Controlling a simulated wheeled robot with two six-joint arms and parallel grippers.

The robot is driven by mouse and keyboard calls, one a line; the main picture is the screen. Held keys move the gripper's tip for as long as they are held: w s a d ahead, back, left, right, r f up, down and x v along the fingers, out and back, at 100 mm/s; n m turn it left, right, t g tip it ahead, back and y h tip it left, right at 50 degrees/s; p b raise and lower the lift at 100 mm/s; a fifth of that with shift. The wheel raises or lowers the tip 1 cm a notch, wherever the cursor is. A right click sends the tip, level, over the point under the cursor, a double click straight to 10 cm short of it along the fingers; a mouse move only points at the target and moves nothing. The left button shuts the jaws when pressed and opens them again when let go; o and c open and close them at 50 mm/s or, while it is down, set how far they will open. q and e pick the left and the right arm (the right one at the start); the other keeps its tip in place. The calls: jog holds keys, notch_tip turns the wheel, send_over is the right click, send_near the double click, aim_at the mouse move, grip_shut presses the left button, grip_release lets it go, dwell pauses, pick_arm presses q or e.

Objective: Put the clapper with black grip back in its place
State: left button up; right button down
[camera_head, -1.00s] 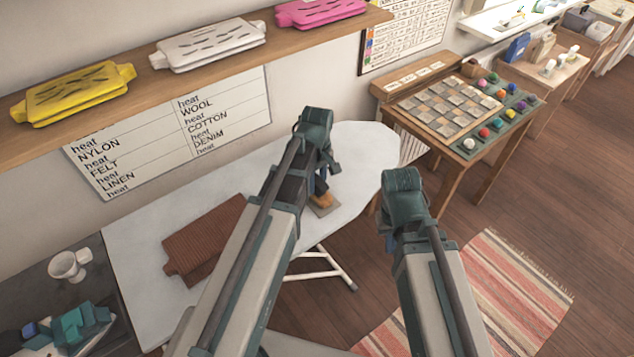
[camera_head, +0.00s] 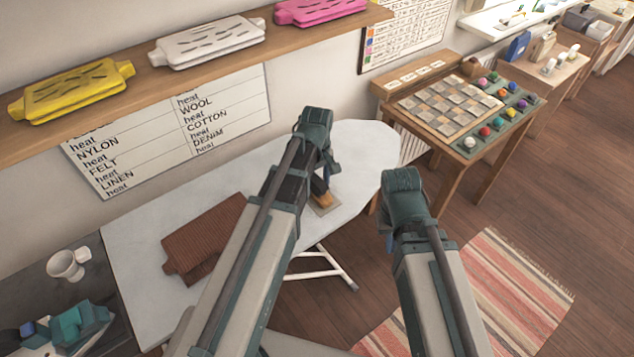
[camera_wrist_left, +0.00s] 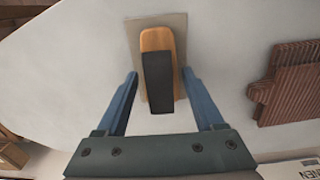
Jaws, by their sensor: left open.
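The clapper, an orange-brown wooden block (camera_head: 323,199) with a black grip, rests on a thin grey plate (camera_head: 327,211) on the white ironing board (camera_head: 362,150). In the left wrist view the clapper's wood (camera_wrist_left: 157,39) and black grip (camera_wrist_left: 158,84) lie lengthwise on the plate (camera_wrist_left: 134,38). My left gripper (camera_wrist_left: 160,74) is open, its blue fingers on either side of the grip with gaps showing. In the head view my left gripper (camera_head: 325,178) is just above the clapper and partly hides it. My right gripper (camera_head: 389,242) hangs right of the board, its fingers mostly hidden.
A brown ribbed pad (camera_head: 205,235) lies on the board at left. A shelf (camera_head: 140,85) holds yellow, white and pink slotted pads. A white cup (camera_head: 68,264) stands at lower left. A table with a checkered board (camera_head: 450,105) is at right; a striped rug (camera_head: 490,290) covers the floor.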

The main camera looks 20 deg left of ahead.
pick_arm(q)
notch_tip(320, 180, up, 14)
jog(key=p, duration=1.3)
jog(key=shift+f, duration=0.15)
jog(key=s+d+f+m+b, duration=0.2)
jog(key=s+d+m, duration=0.3)
jog(key=s+m, duration=0.2)
jog(key=s+d+f+m+y+b, duration=0.1)
jog(key=s+d+f+m+b, duration=0.2)
jog(key=s+d+m, duration=0.2)
jog(key=shift+s+d+f+m, duration=0.25)
jog(key=shift+s+f+m, duration=0.05)
jog(key=shift+s+m, duration=0.85)
